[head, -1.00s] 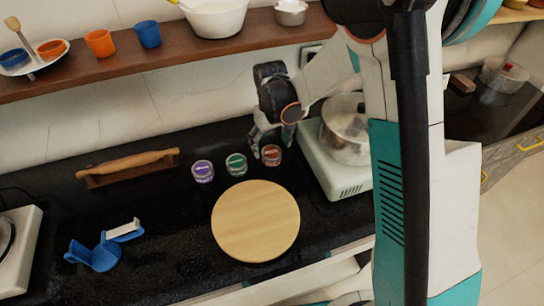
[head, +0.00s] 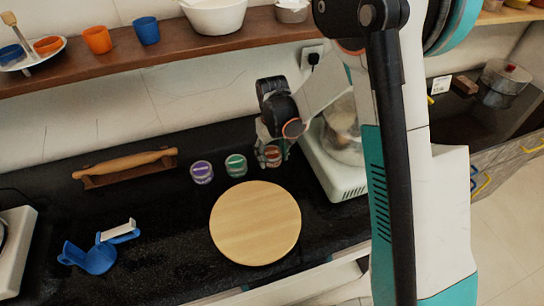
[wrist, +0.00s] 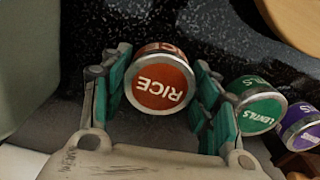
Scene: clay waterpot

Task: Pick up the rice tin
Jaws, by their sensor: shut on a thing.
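The rice tin (wrist: 160,82), with a red-orange lid marked RICE, sits between the two teal-padded fingers of my gripper (wrist: 165,95) in the wrist view. My gripper is shut on it. In the head view my gripper (head: 271,150) reaches down around the rice tin (head: 272,157), which is partly covered by the fingers. It is at the right end of the row of tins, close to the counter; I cannot tell whether it touches the counter.
The green lentils tin (wrist: 259,107) stands just beside one finger, with a purple tin (wrist: 300,127) beyond it. A round wooden board (head: 256,223) lies in front. A shelf (head: 180,62) runs behind.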

